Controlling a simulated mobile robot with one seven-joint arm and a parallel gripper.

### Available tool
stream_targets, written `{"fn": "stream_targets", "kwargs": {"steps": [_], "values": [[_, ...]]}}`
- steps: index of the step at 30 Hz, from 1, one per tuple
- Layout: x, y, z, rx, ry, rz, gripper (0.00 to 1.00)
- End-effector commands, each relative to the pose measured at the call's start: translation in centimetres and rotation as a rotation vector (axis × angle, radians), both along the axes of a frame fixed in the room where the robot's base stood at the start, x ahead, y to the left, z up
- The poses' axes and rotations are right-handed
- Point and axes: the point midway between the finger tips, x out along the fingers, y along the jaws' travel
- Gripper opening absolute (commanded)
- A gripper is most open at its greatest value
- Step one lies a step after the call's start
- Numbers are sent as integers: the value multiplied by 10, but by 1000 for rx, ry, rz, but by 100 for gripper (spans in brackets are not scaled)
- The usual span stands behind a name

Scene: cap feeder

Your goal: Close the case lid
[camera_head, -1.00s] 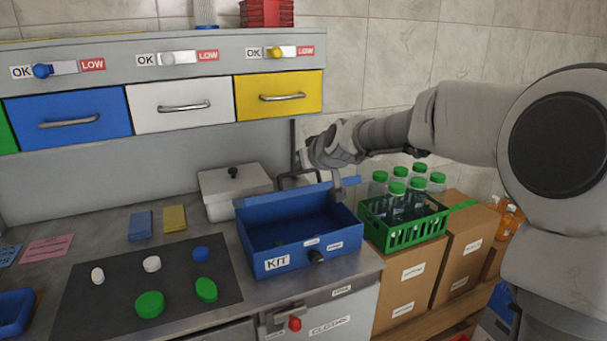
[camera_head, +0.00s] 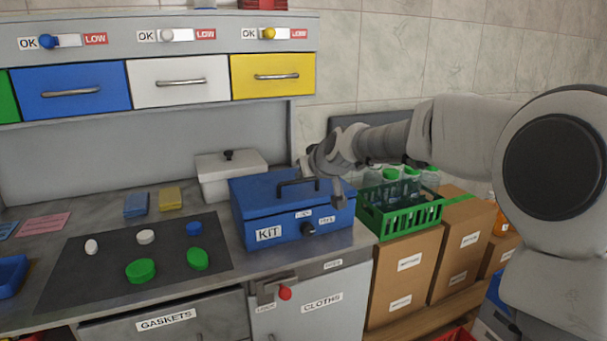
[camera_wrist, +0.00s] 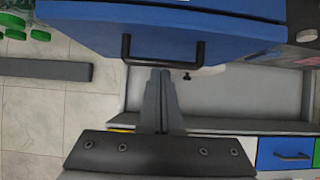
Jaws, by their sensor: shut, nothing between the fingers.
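The blue case labelled KIT (camera_head: 268,222) stands on the counter. Its blue lid (camera_head: 262,189) lies down over the box, with a black handle (camera_head: 297,184) on top; whether a thin gap is left at the front edge I cannot tell. A dark knob-like latch (camera_head: 308,229) sits on the case front. In the wrist view the blue lid (camera_wrist: 90,38) fills the top, and my shut gripper (camera_wrist: 160,72) points at the black handle (camera_wrist: 163,64); contact with the lid is unclear.
A green crate of bottles (camera_head: 412,218) stands close to the case's right, by cardboard boxes (camera_head: 398,280). A white lidded container (camera_head: 215,180) stands behind left. A dark mat (camera_head: 85,275) with several caps lies left. Drawers (camera_head: 180,80) overhang the back.

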Motion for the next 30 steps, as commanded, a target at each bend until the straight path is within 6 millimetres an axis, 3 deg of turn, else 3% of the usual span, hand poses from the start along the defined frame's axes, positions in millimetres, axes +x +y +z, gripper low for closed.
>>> {"fn": "stream_targets", "kwargs": {"steps": [10, 25, 30], "values": [[1, 1, -17, 0, 0, 0, 0], [1, 1, -19, 0, 3, 0, 0], [1, 2, -9, 0, 2, 1, 0]]}}
